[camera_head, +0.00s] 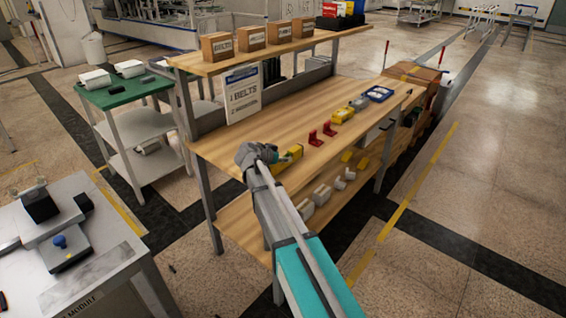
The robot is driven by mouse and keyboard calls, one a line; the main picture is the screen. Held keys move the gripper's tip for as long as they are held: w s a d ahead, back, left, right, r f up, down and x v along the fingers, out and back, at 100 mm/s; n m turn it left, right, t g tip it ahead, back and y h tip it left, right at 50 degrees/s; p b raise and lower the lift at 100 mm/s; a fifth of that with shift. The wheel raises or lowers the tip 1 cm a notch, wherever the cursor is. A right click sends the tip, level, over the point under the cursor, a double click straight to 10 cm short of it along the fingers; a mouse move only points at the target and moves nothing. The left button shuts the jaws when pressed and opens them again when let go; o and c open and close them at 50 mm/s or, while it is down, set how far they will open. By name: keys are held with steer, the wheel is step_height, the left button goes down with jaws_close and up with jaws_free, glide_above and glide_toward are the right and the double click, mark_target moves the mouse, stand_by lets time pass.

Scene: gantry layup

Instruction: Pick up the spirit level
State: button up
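I cannot single out the spirit level for certain at this size. A yellow object (293,153) lies on the wooden bench top (235,141), right by my gripper (279,158). Another small yellow block (341,115) lies further back along the bench. My gripper is low over the bench's near left part, with its wrist to the left of the nearer yellow object. The fingers are small and blend with that object, so I cannot tell whether they touch it or are open.
Two red brackets (322,133), a grey block (359,103) and a blue tray (379,94) line the bench to the right. An upper shelf (272,50) carries cardboard boxes (252,38). A BELTS sign (243,93) stands behind. A green-topped cart (125,92) is left.

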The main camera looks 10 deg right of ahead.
jaws_close()
steer(key=shift+r, duration=0.1)
stand_by(0.3)
steer(key=shift+r+p, duration=0.9)
steer(key=shift+p, duration=0.1)
steer(key=s+d+r+p, duration=0.1)
steer(key=s+r+p, duration=1)
steer(key=s, duration=0.3)
